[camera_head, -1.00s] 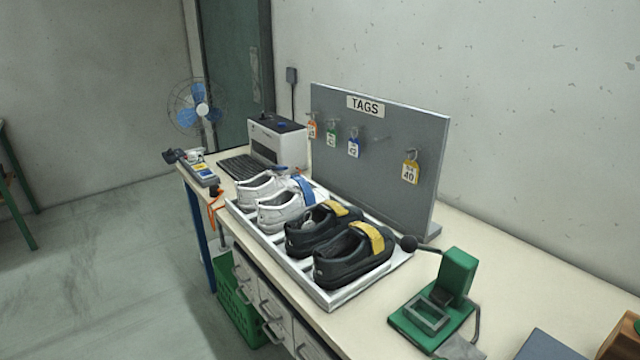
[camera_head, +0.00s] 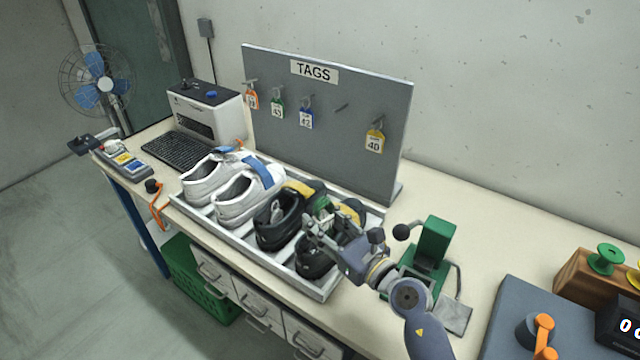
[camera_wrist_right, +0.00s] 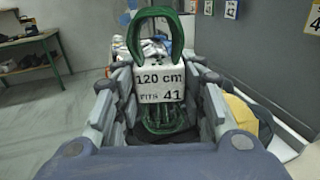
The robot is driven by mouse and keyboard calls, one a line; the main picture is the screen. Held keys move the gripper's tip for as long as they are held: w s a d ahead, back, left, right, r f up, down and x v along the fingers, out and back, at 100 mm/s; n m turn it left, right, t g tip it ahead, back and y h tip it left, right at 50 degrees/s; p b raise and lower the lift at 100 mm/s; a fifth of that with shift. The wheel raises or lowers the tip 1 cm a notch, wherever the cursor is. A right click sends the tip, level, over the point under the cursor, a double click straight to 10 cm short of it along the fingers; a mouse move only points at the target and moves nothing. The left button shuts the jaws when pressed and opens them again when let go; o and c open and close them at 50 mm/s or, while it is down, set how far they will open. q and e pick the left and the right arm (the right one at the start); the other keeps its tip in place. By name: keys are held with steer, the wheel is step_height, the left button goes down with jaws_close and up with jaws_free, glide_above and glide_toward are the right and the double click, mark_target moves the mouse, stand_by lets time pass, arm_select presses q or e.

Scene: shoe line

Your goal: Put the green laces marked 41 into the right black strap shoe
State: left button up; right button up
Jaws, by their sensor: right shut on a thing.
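My right gripper (camera_head: 322,228) is shut on the green laces (camera_head: 322,206) and holds them over the right black strap shoe (camera_head: 312,262). In the right wrist view the green laces (camera_wrist_right: 160,117) stand upright between the fingers (camera_wrist_right: 160,100), with a loop on top and a white band (camera_wrist_right: 160,84) reading "120 cm FITS 41". The right shoe has a yellow strap (camera_head: 352,210) and is partly hidden by my gripper. The left black strap shoe (camera_head: 272,228) stands beside it. I cannot tell whether the laces touch the shoe. My left gripper is not in view.
The shoes, with two white ones (camera_head: 240,196) at left, stand in a pale tray (camera_head: 322,292). A grey tag board (camera_head: 340,140) rises behind. A green press (camera_head: 432,245) stands right of the tray. Bare tabletop (camera_head: 470,205) shows at the back right.

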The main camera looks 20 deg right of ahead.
mark_target(329, 206)
steer(key=shift+n+y, duration=0.3)
steer(key=shift+y, duration=0.2)
steer(key=w+r, duration=0.1)
steer(key=w, duration=0.1)
steer(key=w+r+p, duration=0.1)
steer(key=r, duration=0.1)
steer(key=shift+w+d+r, duration=0.15)
steer(key=shift+w+d, duration=0.05)
steer(key=shift+w, duration=0.15)
step_height(329, 206, down, 9)
steer(key=b, duration=0.8)
steer(key=shift+w, duration=0.2)
steer(key=o, duration=1)
steer(key=shift+s+d, duration=0.1)
